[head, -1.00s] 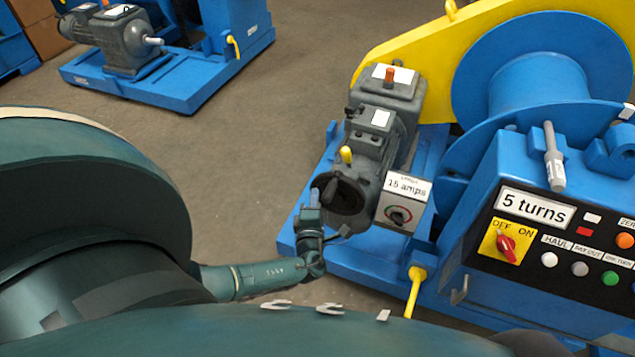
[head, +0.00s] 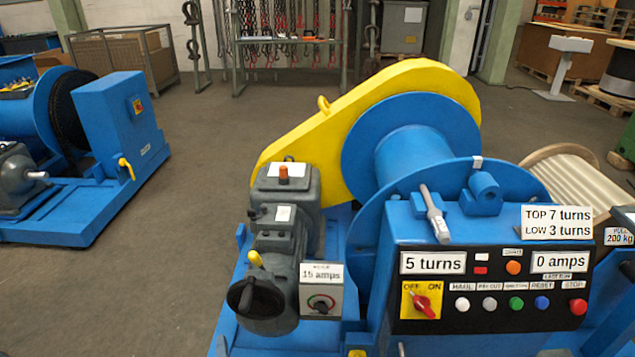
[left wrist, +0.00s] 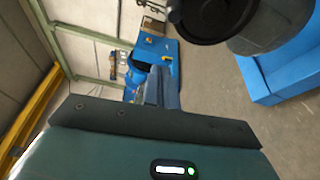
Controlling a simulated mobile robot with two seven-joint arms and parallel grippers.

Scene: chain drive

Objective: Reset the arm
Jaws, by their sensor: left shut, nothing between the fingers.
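My left gripper (left wrist: 162,88) shows only in the left wrist view, with its two fingers together and nothing between them. A dark round part, likely the black end (head: 255,298) of the grey motor, is close above and to the right of it in that view (left wrist: 205,18). The gripper appears apart from this part. In the head view neither gripper shows. The grey motor (head: 283,235) with an orange cap stands at the left of the blue winch, under the yellow chain guard (head: 345,125).
The control box has a red switch (head: 422,304), several buttons and signs reading "5 turns" (head: 433,263) and "0 amps" (head: 560,262). A grey pin (head: 435,214) stands on top. Another blue machine (head: 110,150) stands at left. Open floor (head: 200,150) lies between the machines.

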